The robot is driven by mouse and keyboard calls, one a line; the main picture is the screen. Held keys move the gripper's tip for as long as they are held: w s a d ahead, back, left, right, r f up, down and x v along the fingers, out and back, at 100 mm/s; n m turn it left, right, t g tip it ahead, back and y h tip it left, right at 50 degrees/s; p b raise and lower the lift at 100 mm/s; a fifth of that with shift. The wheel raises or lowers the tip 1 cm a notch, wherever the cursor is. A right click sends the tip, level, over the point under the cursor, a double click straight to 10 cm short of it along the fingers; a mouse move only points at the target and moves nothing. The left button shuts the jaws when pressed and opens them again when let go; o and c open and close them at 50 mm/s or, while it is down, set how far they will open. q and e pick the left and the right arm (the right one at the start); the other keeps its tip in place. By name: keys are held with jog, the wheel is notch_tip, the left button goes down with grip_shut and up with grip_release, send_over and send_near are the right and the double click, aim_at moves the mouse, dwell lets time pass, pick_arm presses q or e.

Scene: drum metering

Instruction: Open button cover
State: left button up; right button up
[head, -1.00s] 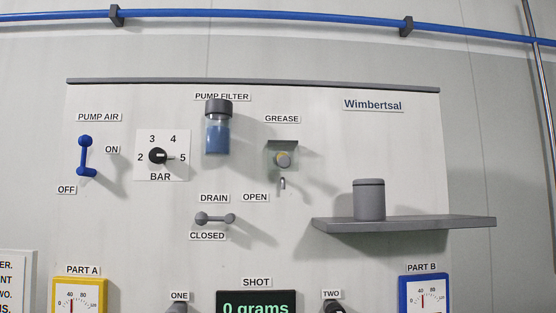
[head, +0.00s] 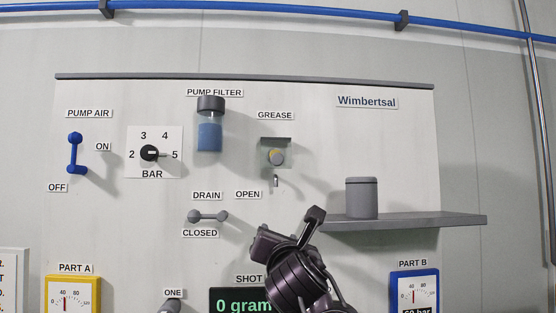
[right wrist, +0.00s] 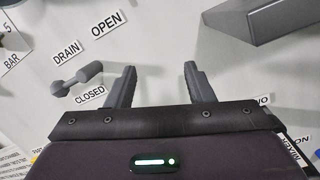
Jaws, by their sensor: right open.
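The button and cover are not seen in that view. My left gripper is not in view.
The grey DRAIN lever (head: 208,216) lies left of my right gripper. A grey shelf (head: 430,221) with a grey lidded pot (head: 361,198) juts out to the right. The pump filter (head: 210,130) hangs upper left of the button.

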aim_at(277, 159)
jog(key=s+r+n+t, duration=0.2)
jog(key=s+r+n, duration=0.25)
jog(key=r, duration=0.85)
jog(key=shift+m+h, duration=0.25)
jog(key=shift+h, duration=0.05)
jog(key=p+x, duration=0.6)
jog(key=x, duration=0.1)
jog(key=shift+w, duration=0.2)
jog(key=shift+w, duration=0.1)
grip_shut()
